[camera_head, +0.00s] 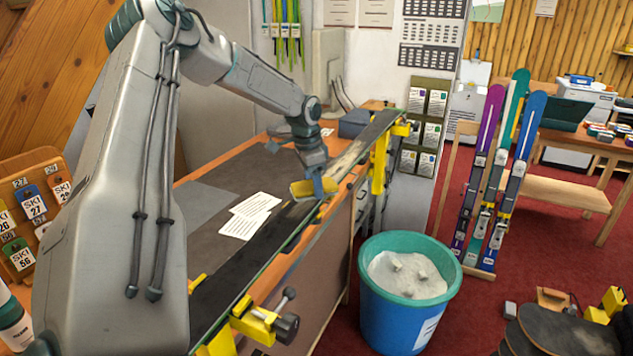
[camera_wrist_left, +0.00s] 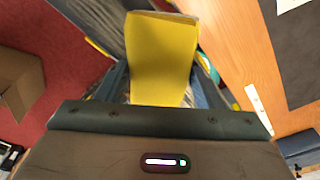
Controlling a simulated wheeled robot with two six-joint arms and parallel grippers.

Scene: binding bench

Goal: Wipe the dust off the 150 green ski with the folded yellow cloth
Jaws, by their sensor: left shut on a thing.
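The ski (camera_head: 262,246) lies base up along the bench edge, dark with a thin green edge. A pale, dusty-looking patch (camera_head: 352,154) shows on its far half, beyond my gripper; the nearer part looks dark. My left gripper (camera_head: 316,187) is shut on the folded yellow cloth (camera_head: 301,189), at the ski's middle. The cloth is at the ski surface, but I cannot tell if it touches. In the left wrist view the cloth (camera_wrist_left: 161,58) sticks out from the jaws over the grey ski (camera_wrist_left: 88,24) and hides part of it. My right gripper is not in view.
Yellow vises (camera_head: 262,322) hold the ski at the near end and far end. Papers (camera_head: 249,215) lie on the bench beside it. A teal bin (camera_head: 407,312) stands right of the bench. Several skis (camera_head: 482,165) stand in a rack farther right. A tag board (camera_head: 22,255) is at left.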

